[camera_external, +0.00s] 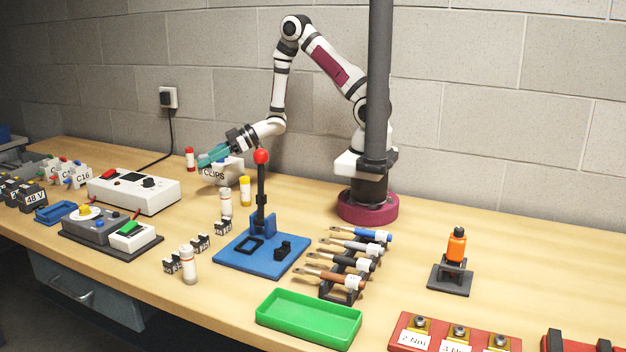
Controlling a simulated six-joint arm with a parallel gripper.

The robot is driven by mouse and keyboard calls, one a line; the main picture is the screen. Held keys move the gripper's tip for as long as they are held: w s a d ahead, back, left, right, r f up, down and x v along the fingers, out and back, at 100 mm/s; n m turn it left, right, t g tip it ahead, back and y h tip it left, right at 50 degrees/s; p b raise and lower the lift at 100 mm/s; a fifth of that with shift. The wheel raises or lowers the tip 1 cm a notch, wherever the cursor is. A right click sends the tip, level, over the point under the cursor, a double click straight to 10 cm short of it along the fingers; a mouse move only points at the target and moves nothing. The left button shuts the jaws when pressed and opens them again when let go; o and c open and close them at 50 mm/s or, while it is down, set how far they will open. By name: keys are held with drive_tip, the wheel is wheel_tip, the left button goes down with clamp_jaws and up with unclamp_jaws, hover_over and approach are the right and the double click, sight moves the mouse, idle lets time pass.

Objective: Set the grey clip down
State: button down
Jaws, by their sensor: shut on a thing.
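My gripper (204,160) has teal fingers and is at the back left of the bench, low over the white box marked CLIPS (226,175). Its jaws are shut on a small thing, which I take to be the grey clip. The clip itself is too small or too hidden by the fingers to make out. The inside of the CLIPS box is mostly hidden by the gripper.
A red-capped bottle (190,160) stands close left of the fingertips. A white-grey meter (133,190) lies to the left. Vials (245,191) and a blue-based lever press (262,252) stand in front. A green tray (309,318) is at the front edge.

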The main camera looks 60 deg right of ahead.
wheel_tip(320, 180, down, 9)
drive_tip(key=shift+f, duration=0.15)
drive_tip(key=c, duration=0.5)
unclamp_jaws()
drive_tip(key=shift+c, duration=0.2)
